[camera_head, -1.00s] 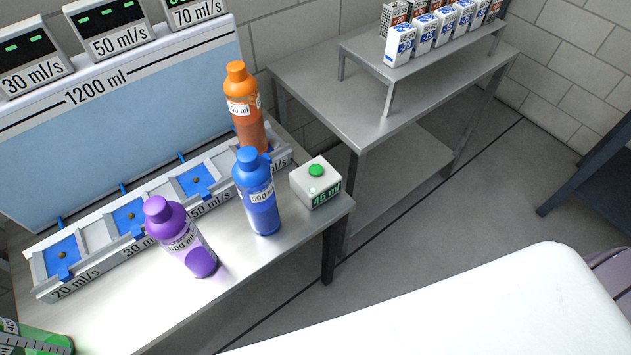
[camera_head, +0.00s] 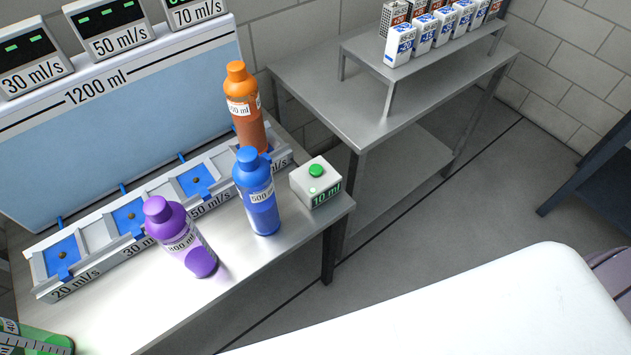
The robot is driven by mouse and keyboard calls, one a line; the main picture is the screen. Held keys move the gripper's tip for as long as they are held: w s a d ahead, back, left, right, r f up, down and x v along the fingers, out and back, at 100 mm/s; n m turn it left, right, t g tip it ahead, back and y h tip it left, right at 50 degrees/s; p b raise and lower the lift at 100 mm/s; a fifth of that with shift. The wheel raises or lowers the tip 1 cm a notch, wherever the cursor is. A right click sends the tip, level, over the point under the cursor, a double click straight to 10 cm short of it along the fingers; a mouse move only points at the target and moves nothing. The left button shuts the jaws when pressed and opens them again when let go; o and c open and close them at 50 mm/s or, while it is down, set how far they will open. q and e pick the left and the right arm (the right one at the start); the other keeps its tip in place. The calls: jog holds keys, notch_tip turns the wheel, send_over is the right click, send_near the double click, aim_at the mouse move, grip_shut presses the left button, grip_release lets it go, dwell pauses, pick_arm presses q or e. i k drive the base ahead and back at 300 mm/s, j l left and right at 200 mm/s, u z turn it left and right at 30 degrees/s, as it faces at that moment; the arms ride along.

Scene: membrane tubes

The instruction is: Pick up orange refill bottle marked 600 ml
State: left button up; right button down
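An orange bottle (camera_head: 248,128) with an orange cap stands upright at the right end of the slotted rack, behind the blue bottle. A purple bottle (camera_head: 199,260) labelled 800 ml stands to the left. Neither of my grippers is in view.
The slotted rack (camera_head: 88,275) with blue slides runs along the table before a light blue 1200 ml tank (camera_head: 120,140). A white box with a green button (camera_head: 317,182) reads 10 ml. A second metal table (camera_head: 400,112) holds a shelf of small boxes. A green container (camera_head: 35,338) sits front left.

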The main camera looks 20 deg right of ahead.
aim_at(241, 88)
jog(key=k+l+z, duration=0.15)
jog(key=k, duration=0.25)
jog(key=k+l+z, duration=0.2)
jog(key=k, duration=0.2)
